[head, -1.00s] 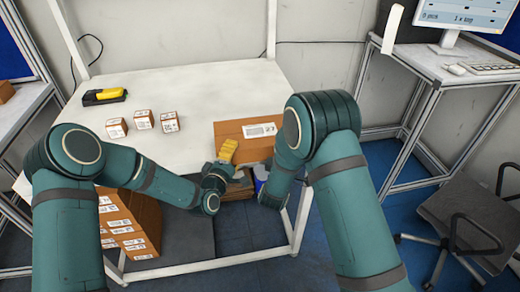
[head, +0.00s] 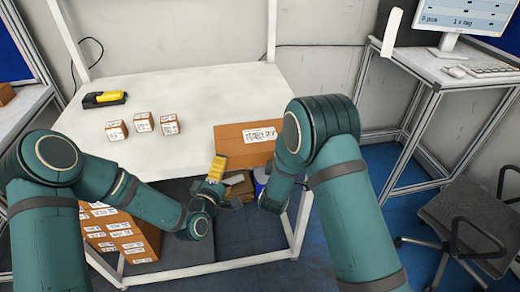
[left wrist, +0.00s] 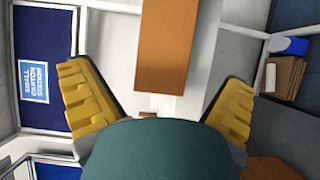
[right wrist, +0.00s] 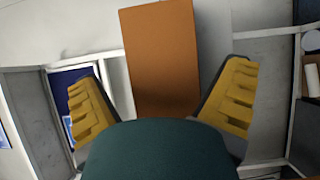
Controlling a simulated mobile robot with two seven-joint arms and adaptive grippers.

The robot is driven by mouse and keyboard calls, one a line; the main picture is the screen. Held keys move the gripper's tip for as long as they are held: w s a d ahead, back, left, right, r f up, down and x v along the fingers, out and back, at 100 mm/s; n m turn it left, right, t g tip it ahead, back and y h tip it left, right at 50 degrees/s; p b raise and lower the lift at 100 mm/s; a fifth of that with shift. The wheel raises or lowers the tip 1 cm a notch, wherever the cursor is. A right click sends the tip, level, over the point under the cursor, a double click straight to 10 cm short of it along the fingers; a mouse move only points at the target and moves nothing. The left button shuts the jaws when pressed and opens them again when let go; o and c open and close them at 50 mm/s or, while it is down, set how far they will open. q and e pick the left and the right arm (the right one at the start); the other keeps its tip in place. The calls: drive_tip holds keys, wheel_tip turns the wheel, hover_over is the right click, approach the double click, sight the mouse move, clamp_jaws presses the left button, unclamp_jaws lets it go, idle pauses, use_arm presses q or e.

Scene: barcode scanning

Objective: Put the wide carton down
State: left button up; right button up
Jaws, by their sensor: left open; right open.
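The wide carton (head: 232,146), brown with a white label, sits at the front right edge of the white table (head: 190,95). My right arm covers its right end. My left gripper (head: 217,168) is open, with yellow fingers just in front of the carton's lower left. In the left wrist view the carton (left wrist: 165,45) shows ahead between the open fingers, apart from them. In the right wrist view the carton (right wrist: 160,55) likewise shows beyond the open fingers of my right gripper (right wrist: 160,100). The right fingers are hidden in the head view behind my arm.
Several small cartons (head: 142,123) and a yellow and black scanner (head: 104,98) stand on the left of the table. Labelled cartons (head: 125,232) are stacked below. A desk with a monitor (head: 460,15) and a chair (head: 465,220) are at the right. The table's middle is clear.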

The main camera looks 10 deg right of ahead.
use_arm(q)
drive_tip(key=v, duration=0.5)
drive_tip(key=shift+s+a, duration=0.2)
drive_tip(key=shift+s, duration=0.15)
use_arm(e)
drive_tip(key=v, duration=1.2)
